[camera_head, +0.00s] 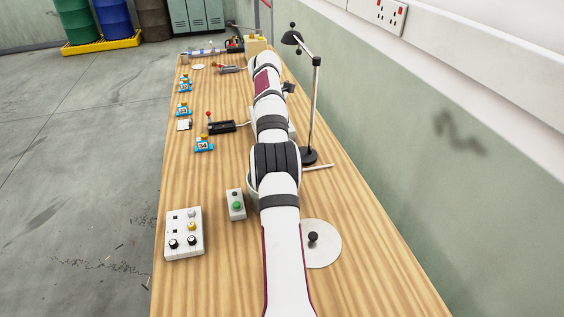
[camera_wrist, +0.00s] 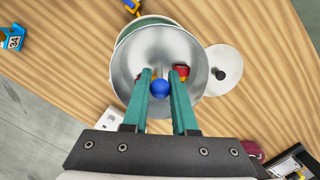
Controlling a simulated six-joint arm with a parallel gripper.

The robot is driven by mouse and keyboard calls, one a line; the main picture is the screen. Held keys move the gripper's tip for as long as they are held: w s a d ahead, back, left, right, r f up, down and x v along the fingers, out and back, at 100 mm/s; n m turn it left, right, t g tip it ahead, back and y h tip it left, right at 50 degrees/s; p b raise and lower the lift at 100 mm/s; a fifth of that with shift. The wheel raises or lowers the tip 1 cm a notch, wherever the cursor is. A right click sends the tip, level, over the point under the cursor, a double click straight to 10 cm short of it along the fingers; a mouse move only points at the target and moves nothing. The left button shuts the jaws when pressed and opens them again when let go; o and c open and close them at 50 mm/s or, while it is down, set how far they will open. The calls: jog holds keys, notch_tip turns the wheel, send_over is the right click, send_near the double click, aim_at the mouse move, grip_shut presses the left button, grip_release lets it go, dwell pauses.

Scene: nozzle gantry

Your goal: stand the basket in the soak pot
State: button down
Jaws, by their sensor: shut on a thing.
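My gripper (camera_wrist: 160,82) is shut on the blue knob (camera_wrist: 160,89), which seems to belong to the basket. In the wrist view, a round silver vessel, seemingly the basket (camera_wrist: 148,42), lies below the fingers, with a red piece (camera_wrist: 181,72) showing inside. A green-edged round vessel, seemingly the soak pot (camera_wrist: 127,33), shows as an arc behind its upper left rim. The silver vessel overlaps most of it, and I cannot tell the gap between them. In the head view my arm hides the gripper, basket and pot.
A flat silver lid with a black knob (camera_head: 324,244) lies on the bench; it also shows in the wrist view (camera_wrist: 233,68). A black lamp (camera_head: 314,95) stands right of my arm. A control box (camera_head: 184,236), a green-button box (camera_head: 236,206) and blue numbered blocks (camera_head: 204,145) stand left.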

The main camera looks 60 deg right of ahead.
jog(key=shift+w+f, duration=0.1)
jog(key=shift+w, duration=0.4)
jog(key=shift+f, duration=2.35)
jog(key=shift+f, duration=5.25)
jog(key=c, duration=0.6)
grip_release()
